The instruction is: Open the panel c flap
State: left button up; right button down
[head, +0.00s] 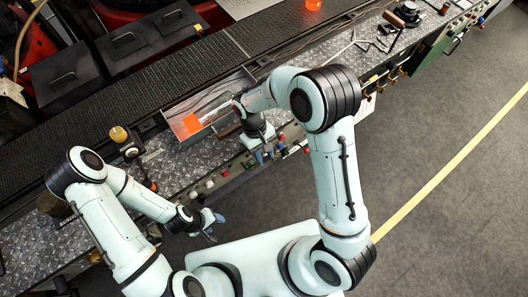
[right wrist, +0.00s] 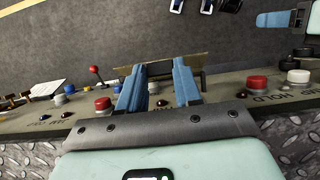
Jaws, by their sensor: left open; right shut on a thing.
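The flap (right wrist: 194,62) shows in the right wrist view as a narrow olive-brown plate at the outer edge of the control panel (right wrist: 225,92). I take it for the panel c flap; no letter is readable on it. My right gripper (right wrist: 159,70) has its two blue fingers at the plate and is shut on it, with a small gap between the fingers. In the head view my right gripper (head: 265,154) is at the front edge of the machine, and the flap is not clear there. My left gripper (head: 212,224) is open and empty, in front of the machine.
Red (right wrist: 257,84) and white (right wrist: 298,77) buttons and a red-knobbed lever (right wrist: 95,73) stand beside the right gripper. An orange sheet (head: 186,125) lies in a tray on the machine top. The grey floor (head: 430,215) at the right is clear.

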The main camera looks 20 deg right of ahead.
jog(key=c, duration=0.8)
grip_release()
jog(key=shift+f, duration=0.1)
jog(key=shift+o, duration=0.2)
jog(key=shift+w, duration=0.1)
jog(key=v, duration=1.3)
jog(key=shift+r, duration=0.25)
